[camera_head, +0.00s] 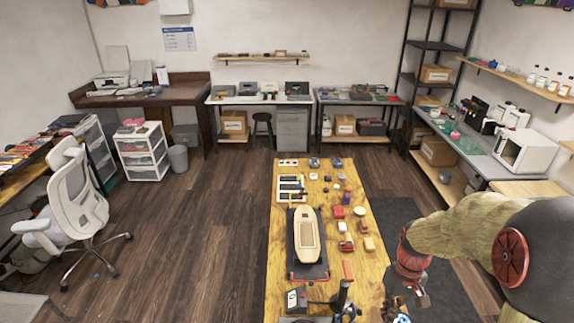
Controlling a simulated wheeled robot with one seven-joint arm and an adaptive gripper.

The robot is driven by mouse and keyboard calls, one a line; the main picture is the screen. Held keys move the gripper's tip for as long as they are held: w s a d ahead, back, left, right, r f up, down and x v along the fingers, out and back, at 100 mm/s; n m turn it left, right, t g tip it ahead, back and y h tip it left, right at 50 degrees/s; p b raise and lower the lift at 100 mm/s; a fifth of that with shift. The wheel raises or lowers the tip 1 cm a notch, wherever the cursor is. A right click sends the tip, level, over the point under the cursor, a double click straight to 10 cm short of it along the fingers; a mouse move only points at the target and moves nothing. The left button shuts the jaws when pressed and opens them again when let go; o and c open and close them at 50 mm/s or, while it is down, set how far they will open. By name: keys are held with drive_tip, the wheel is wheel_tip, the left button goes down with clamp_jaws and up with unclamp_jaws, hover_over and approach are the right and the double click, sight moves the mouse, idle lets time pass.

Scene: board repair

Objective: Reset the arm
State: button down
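My arm (480,232) comes in from the lower right of the head view. My gripper (402,303) hangs low near the bench's right edge, close to the bottom of the picture. Its fingers are small and partly cut off, so I cannot tell whether they are open or shut or hold anything. A pale wooden board (307,238) lies on a dark stand in the middle of the bench, to the left of my gripper.
Small parts crowd the bench's right half, among them a red block (339,212). A black tool (342,298) stands at its near end. A white office chair (72,195) is at the left. The floor (200,240) left of the bench is clear.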

drive_tip(key=s+a+r+t+b, duration=0.2)
drive_tip(key=s+a+t+b, duration=0.1)
drive_tip(key=s+b, duration=0.3)
drive_tip(key=s+a+r+m+t+b, duration=0.1)
drive_tip(key=s+a+r+t+b, duration=0.1)
drive_tip(key=s+a+t+b, duration=0.2)
drive_tip(key=s+a+b, duration=0.1)
drive_tip(key=s+b, duration=0.2)
drive_tip(key=b, duration=0.4)
drive_tip(key=shift+a+m+h, duration=0.3)
drive_tip(key=shift+a+h, duration=0.05)
drive_tip(key=shift+h, duration=0.05)
